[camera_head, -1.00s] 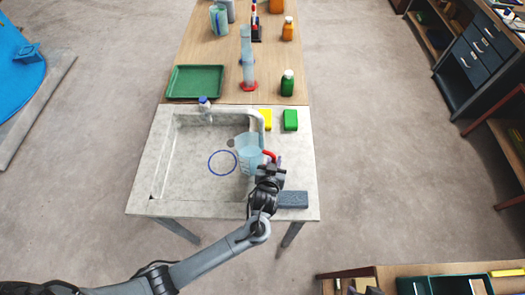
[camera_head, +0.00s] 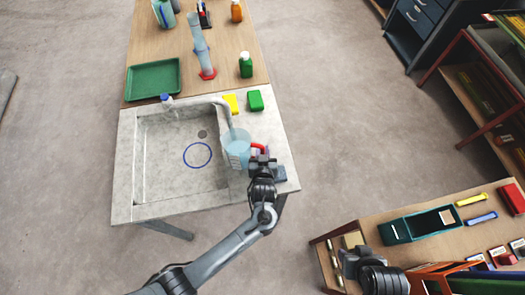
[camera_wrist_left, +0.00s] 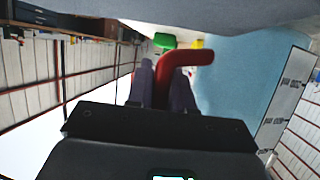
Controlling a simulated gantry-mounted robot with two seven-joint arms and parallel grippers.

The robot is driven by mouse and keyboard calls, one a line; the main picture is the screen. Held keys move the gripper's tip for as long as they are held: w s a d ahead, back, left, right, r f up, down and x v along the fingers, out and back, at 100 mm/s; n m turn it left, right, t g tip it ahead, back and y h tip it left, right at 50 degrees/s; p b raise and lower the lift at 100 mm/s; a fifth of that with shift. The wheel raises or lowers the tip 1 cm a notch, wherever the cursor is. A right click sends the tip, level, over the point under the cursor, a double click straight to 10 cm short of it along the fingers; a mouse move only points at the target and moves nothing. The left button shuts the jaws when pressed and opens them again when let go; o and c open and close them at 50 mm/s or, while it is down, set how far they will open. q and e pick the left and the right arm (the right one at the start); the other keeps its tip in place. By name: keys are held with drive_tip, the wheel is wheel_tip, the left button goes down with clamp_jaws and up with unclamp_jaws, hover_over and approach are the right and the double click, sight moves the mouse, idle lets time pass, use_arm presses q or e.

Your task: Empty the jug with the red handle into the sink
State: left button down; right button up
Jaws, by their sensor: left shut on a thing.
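The jug (camera_head: 236,148) is clear, pale blue, with a red handle (camera_head: 258,148). It is at the right side of the sink (camera_head: 165,180), by the basin's right wall, and looks about upright. My left gripper (camera_head: 262,162) is shut on the red handle from the right. In the left wrist view the handle (camera_wrist_left: 180,60) passes between the fingers (camera_wrist_left: 162,85), and the blue jug body (camera_wrist_left: 240,75) with a white label fills the right side. How much liquid it holds is unclear. My right gripper (camera_head: 362,265) is at the lower right; its jaws are unclear.
A blue ring (camera_head: 197,155) and a drain (camera_head: 202,134) are on the basin floor. A shelf bench (camera_head: 440,245) stands at lower right.

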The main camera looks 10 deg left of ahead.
sight(236, 131)
use_arm(q)
drive_tip(key=shift+r, duration=0.15)
